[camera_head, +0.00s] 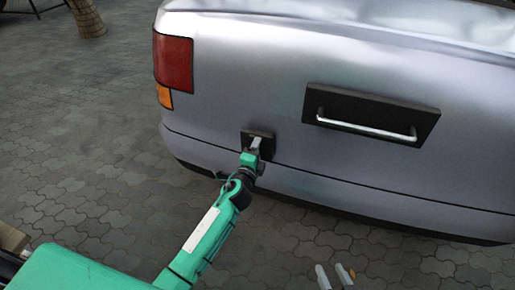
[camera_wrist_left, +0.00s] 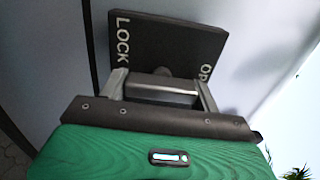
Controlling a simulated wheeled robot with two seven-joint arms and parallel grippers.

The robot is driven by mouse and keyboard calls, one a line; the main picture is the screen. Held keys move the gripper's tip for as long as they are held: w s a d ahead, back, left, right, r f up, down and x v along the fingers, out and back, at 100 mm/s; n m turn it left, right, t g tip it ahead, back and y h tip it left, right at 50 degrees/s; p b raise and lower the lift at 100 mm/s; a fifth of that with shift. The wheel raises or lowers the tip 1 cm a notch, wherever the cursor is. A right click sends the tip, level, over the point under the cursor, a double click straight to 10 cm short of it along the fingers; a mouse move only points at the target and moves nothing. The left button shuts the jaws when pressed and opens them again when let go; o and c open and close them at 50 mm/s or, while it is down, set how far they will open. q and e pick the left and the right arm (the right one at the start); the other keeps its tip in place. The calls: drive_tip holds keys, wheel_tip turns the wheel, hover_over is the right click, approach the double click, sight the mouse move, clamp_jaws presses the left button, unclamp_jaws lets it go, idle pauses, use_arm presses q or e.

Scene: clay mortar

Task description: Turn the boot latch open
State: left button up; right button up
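The boot latch is a small dark square plate (camera_head: 262,134) low on the silver car's rear, left of the long handle. In the left wrist view the plate (camera_wrist_left: 180,40) reads "LOCK" at the left and "OP" at the right, the rest hidden. A dark latch lever with a pale metallic edge (camera_wrist_left: 160,88) stands out from it. My left gripper (camera_head: 257,146) is at the plate; its fingers (camera_wrist_left: 162,92) lie against both ends of the lever. My right gripper (camera_head: 334,277) shows only its fingertips at the bottom edge, apart and empty.
The silver car boot (camera_head: 240,60) fills the upper right, with a red tail light (camera_head: 173,63) at its left. A long metal bar handle (camera_head: 365,126) sits on a dark plate right of the latch. Open grey paving (camera_head: 80,130) lies to the left and below.

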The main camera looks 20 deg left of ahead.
use_arm(q)
drive_tip(key=o, duration=0.3)
drive_tip(key=shift+s, duration=0.1)
drive_tip(key=s, duration=1.3)
drive_tip(key=shift+s+a, duration=0.25)
drive_tip(key=shift+s, duration=0.1)
use_arm(e)
drive_tip(key=shift+d, duration=0.3)
drive_tip(key=shift+g, duration=0.3)
drive_tip(key=shift+f, duration=0.1)
